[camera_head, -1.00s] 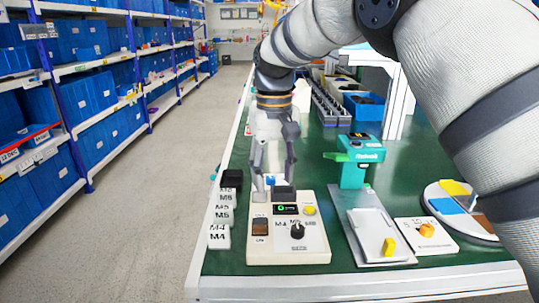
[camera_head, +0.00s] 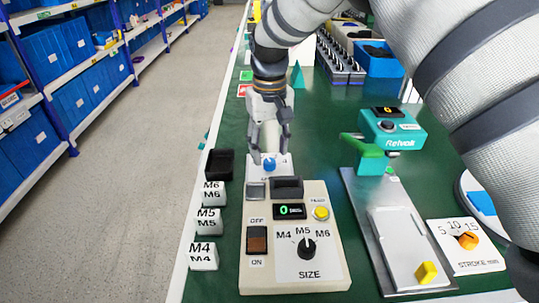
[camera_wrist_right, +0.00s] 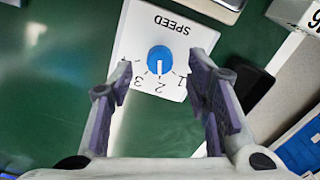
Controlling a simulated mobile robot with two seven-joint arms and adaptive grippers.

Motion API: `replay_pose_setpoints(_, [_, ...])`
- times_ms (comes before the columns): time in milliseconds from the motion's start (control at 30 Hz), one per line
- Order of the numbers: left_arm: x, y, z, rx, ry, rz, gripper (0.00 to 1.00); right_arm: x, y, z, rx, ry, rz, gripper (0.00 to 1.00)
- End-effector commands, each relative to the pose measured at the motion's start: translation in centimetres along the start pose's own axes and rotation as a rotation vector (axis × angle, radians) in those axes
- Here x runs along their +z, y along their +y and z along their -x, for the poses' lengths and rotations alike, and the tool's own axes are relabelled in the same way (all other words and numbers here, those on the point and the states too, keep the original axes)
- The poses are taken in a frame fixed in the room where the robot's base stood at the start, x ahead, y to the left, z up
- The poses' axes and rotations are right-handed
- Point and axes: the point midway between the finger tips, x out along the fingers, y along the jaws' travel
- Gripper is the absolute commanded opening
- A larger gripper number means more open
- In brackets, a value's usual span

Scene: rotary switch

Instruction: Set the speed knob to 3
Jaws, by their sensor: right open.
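The speed knob (camera_wrist_right: 160,60) is a blue round knob with a white line, on a white plate (camera_wrist_right: 140,38) marked SPEED and 1, 2, 3. In the right wrist view the line points toward the 2. The knob (camera_head: 269,163) also shows in the head view, behind the control box. My right gripper (camera_head: 269,155) is over the plate, fingers pointing down. In the wrist view its two fingers (camera_wrist_right: 158,90) are open and apart, one on each side below the knob, with nothing between them. My left gripper is not in view.
A cream control box (camera_head: 310,262) with a SIZE knob (camera_head: 307,249) stands in front. White blocks marked M4 (camera_head: 203,256), M5 and M6 and a black bin (camera_head: 219,164) are at left. A teal device (camera_head: 391,130) and a STROKE dial (camera_head: 467,240) are at right.

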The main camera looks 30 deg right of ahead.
Motion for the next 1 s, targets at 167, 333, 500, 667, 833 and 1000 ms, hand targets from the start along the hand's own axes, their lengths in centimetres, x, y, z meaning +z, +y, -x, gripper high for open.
replay_pose_setpoints(167, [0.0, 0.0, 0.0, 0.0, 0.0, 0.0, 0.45, 0.0, 0.0, -2.5, 0.0, -0.001, 0.0, 0.45])
replay_pose_setpoints(333, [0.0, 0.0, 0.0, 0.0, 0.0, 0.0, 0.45, 0.0, 0.0, -3.0, -0.001, 0.001, 0.0, 0.45])
replay_pose_setpoints(500, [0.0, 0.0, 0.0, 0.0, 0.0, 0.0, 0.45, 0.0, 0.0, -2.9, -0.001, 0.001, 0.0, 0.38])
replay_pose_setpoints(667, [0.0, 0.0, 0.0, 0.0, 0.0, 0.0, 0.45, 0.0, 0.0, -2.9, -0.001, 0.001, 0.0, 0.02])
replay_pose_setpoints(833, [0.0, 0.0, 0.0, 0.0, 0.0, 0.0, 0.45, 0.0, 0.0, -2.9, -0.001, 0.001, -0.002, 0.0])
replay_pose_setpoints(1000, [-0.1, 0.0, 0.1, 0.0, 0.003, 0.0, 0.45, 0.0, 0.0, -2.9, -0.001, 0.001, -0.035, 0.0])
